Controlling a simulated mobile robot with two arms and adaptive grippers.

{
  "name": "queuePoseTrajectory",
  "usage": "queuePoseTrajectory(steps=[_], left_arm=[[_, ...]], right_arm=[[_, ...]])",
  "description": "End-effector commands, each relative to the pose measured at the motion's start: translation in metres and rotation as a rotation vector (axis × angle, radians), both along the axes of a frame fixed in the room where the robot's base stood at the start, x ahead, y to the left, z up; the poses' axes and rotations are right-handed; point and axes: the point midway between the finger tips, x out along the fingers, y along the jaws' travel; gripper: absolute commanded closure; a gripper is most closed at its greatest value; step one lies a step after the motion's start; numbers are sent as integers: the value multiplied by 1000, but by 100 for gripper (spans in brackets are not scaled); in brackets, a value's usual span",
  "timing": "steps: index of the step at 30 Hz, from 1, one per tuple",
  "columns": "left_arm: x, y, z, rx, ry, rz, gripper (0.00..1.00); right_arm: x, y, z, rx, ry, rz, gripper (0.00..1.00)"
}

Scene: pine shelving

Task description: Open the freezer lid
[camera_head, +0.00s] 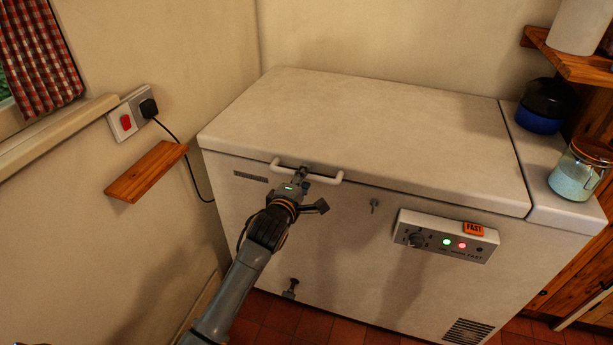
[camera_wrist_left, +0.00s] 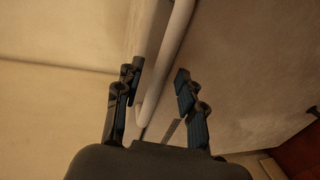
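The white chest freezer (camera_head: 330,260) stands against the wall with its lid (camera_head: 370,120) down flat and shut. A white bar handle (camera_head: 335,180) sits at the lid's front edge, left of the middle. My left gripper (camera_head: 304,178) is at this handle and partly covers it. In the left wrist view, the fingers of my left gripper (camera_wrist_left: 158,74) are spread apart. The handle (camera_wrist_left: 172,46) runs between them, with a visible gap on the right side. Contact with the left finger cannot be told. My right gripper is in neither view.
A control box (camera_head: 446,236) with lit lamps and a small key (camera_head: 374,205) are on the freezer front. A wooden wall shelf (camera_head: 146,171) and a plug socket (camera_head: 131,113) are at left. A jar (camera_head: 578,172) and blue pot (camera_head: 543,106) stand right of the lid, whose top is clear.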

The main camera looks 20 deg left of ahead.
Motion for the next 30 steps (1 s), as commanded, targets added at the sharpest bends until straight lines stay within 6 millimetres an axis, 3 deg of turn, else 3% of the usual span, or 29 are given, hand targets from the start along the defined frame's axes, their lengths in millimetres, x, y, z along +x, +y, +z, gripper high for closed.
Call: queuePoseTrajectory(steps=[6,16,17,22,30], left_arm=[[18,-1,-4,0,1,-1,61],[21,-1,-5,0,1,-1,61],[21,-1,-5,0,1,-1,63],[21,-1,-5,0,1,-1,98],[21,-1,-5,0,2,-1,100]], right_arm=[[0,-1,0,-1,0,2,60],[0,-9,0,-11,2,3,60],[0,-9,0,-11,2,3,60],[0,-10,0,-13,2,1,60],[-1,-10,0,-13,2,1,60]])
